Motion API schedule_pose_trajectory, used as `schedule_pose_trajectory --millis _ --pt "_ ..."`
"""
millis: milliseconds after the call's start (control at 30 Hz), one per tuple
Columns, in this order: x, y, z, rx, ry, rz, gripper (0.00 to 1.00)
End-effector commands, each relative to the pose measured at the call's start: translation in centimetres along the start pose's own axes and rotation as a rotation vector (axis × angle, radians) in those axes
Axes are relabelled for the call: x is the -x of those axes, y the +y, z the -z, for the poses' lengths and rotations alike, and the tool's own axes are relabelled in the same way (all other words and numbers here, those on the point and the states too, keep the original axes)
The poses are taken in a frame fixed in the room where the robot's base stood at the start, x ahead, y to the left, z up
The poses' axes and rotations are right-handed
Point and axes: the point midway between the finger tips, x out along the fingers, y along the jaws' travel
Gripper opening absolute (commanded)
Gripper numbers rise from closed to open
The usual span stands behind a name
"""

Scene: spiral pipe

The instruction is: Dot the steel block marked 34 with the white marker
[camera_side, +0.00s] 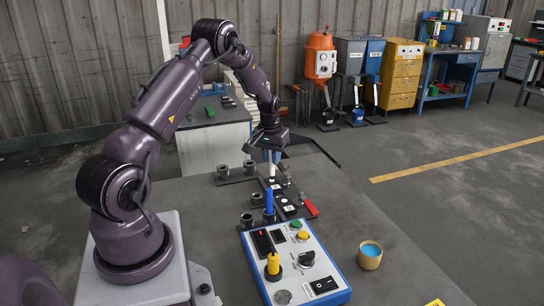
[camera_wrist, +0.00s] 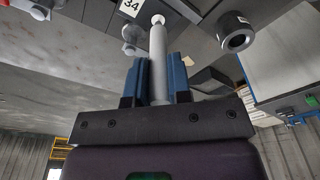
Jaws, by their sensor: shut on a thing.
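My gripper (camera_side: 271,153) points down over the table. In the wrist view its two blue fingers (camera_wrist: 157,62) are shut on the white marker (camera_wrist: 157,40), which sticks out beyond them. The marker (camera_side: 271,168) hangs upright in the side view, its lower end close above the row of small blocks. In the wrist view a white label reading 34 (camera_wrist: 131,6) shows on a steel block, just left of the marker's tip and cut by the top edge. I cannot tell whether the tip touches anything. The 34 cannot be read in the side view.
A blue marker (camera_side: 269,202) and a yellow marker (camera_side: 273,264) stand upright nearer the camera. A control panel (camera_side: 318,268) with buttons and a cup with blue contents (camera_side: 370,257) are at the front. A red item (camera_side: 310,208) lies right of the blocks. Dark cylinders (camera_side: 223,172) stand to the left.

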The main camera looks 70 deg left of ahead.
Motion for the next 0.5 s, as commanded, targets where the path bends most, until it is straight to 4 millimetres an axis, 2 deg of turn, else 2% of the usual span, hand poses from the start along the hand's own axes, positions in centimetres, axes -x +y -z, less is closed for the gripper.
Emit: schedule_pose_trajectory --millis 167,500 --pt "0.1 0.0 -0.1 0.0 -0.002 0.0 0.0" --pt "2.8 0.0 0.3 0.0 -0.001 0.0 0.0"
